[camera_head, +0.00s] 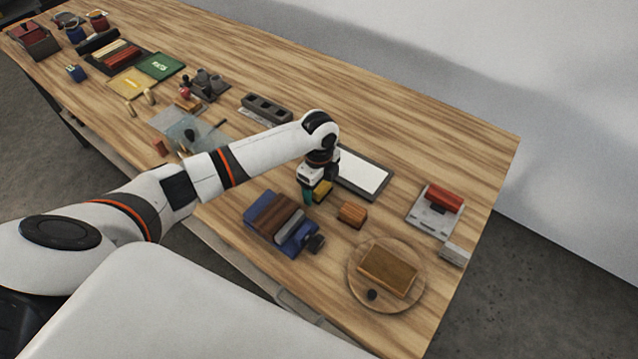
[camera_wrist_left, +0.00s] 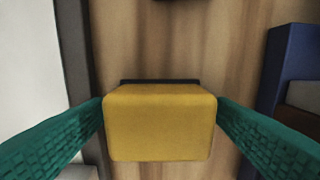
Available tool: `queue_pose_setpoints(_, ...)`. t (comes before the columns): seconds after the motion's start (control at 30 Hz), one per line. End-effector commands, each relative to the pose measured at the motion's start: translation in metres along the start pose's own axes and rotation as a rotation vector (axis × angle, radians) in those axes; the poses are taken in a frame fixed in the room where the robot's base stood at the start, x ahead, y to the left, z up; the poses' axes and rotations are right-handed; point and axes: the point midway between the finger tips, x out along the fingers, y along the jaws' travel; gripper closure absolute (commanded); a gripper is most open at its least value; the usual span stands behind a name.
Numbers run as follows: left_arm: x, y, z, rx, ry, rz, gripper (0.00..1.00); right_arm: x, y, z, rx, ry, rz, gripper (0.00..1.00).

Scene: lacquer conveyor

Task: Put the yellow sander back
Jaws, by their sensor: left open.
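The yellow sander (camera_head: 323,190) is on the wooden table, beside the dark-framed white panel (camera_head: 364,173). In the left wrist view the sander (camera_wrist_left: 160,125) is a yellow block with a dark strip along its far edge. My left gripper (camera_head: 312,192) points down at it. In the left wrist view its green fingers (camera_wrist_left: 160,108) are open, one on each side of the sander. The fingertips look very close to its sides, but I cannot tell whether they touch. My right gripper is not in view.
A blue vise (camera_head: 262,211) holding wood stands in front, with a small wooden block (camera_head: 352,213) to its right. A round board (camera_head: 355,288) and a grey plate (camera_head: 425,222) under a red-topped tool are farther right. The table's back right is clear.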

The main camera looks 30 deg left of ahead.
Motion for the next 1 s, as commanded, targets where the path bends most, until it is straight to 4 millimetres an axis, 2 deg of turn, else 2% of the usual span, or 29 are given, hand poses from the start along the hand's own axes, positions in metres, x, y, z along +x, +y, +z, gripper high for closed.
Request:
queue_pose_setpoints(0.13, -0.003, 0.000, 0.000, 0.000, 0.000, 0.001, 0.22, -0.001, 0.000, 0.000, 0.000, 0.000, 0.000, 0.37)
queue_pose_setpoints(0.27, -0.016, 0.001, 0.000, 0.001, 0.000, 0.004, 0.22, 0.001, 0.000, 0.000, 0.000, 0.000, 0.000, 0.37)
queue_pose_setpoints(0.7, -0.104, 0.001, 0.000, 0.000, 0.000, 0.003, 0.22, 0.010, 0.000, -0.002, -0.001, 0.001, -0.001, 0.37)
queue_pose_setpoints(0.83, -0.118, 0.001, 0.000, 0.000, 0.000, 0.001, 0.22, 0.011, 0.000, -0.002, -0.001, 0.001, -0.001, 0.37)
queue_pose_setpoints(1.0, -0.124, 0.000, 0.000, 0.000, 0.000, 0.000, 0.22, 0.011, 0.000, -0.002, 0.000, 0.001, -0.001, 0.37)
